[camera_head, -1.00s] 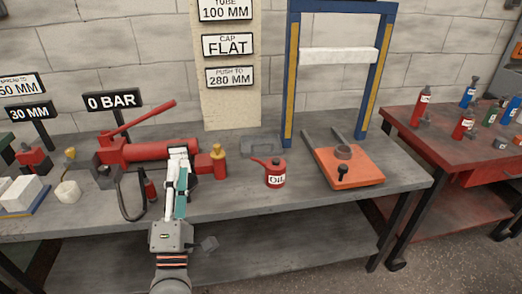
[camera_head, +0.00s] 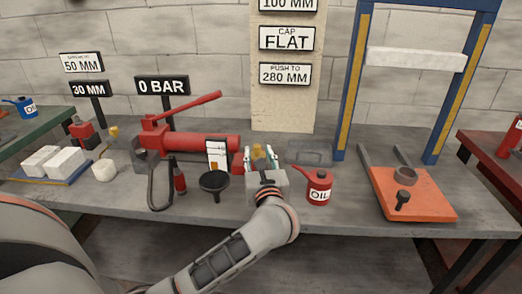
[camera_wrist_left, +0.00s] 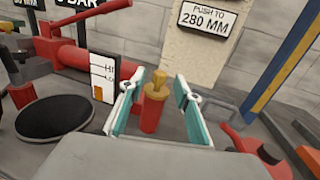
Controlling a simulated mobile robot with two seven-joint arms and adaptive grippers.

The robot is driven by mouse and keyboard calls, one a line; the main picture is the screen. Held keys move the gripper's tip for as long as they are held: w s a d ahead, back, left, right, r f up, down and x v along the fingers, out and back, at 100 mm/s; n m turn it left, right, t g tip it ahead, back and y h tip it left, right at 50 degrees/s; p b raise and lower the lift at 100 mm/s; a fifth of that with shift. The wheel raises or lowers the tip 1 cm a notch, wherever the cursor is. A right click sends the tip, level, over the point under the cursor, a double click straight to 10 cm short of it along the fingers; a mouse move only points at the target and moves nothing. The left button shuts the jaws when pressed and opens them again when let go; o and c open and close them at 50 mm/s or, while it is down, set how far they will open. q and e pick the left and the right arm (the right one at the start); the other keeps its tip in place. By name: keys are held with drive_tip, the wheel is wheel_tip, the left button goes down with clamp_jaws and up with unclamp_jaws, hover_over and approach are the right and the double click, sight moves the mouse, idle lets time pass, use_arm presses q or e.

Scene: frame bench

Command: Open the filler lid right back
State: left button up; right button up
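The red pump (camera_head: 195,145) lies on the bench, with a raised lever, and a white HI/LO level card (camera_head: 217,155) stands at its right end. A brass-topped red fitting (camera_wrist_left: 153,100) is right of the card. A black round disc (camera_head: 214,181) is in front of the card and also shows in the left wrist view (camera_wrist_left: 55,117). I cannot tell which part is the filler lid. My left gripper (camera_head: 262,158) is open. In the left wrist view its fingers (camera_wrist_left: 155,105) stand either side of the brass-topped fitting, apart from it. My right gripper is out of view.
A red oil can (camera_head: 318,188) stands close to the right of my left gripper. A hose and small red bottle (camera_head: 180,182) are to the left. An orange plate (camera_head: 415,205) and blue press frame (camera_head: 352,90) are further right. White blocks (camera_head: 62,164) lie at left.

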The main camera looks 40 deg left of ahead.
sight(257, 150)
use_arm(q)
drive_tip(key=shift+x, duration=1.1)
drive_tip(key=shift+w+a, duration=0.25)
drive_tip(key=shift+a, duration=0.05)
